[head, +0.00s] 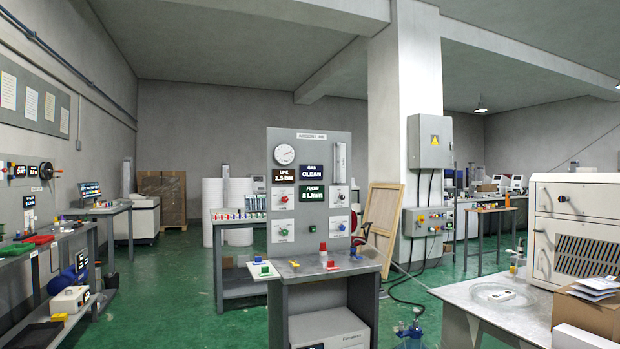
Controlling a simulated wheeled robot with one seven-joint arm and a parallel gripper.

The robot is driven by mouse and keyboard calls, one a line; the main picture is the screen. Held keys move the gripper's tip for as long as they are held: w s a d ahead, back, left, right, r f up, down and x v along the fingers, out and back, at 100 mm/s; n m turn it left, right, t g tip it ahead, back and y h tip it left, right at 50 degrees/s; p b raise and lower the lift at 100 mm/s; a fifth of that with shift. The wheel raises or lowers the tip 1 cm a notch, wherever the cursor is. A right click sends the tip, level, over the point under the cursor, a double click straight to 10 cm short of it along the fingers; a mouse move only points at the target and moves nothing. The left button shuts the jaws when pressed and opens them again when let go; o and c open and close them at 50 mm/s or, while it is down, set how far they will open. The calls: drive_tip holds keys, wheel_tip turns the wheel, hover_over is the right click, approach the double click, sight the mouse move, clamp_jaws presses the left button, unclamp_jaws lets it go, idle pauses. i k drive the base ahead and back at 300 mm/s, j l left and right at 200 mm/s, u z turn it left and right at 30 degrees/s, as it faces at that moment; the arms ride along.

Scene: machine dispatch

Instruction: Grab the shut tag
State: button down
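No tag can be read as the shut tag at this size. A grey console (309,170) stands in the middle of the head view, with gauges, small displays and knobs on its upright panel. On its ledge (305,271) lie several small coloured pieces. A red-topped piece (323,248) stands near the middle. A small red piece (330,264) lies in front of it. My gripper is not in view.
A shelf bench (55,240) with red and green trays runs along the left. A white table (470,295) with a glass dish and a cardboard box (590,315) is at the right. A pillar (405,100) stands behind the console. Green floor (175,300) is clear at front left.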

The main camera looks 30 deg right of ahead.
sight(331, 265)
drive_tip(key=z, duration=1.4)
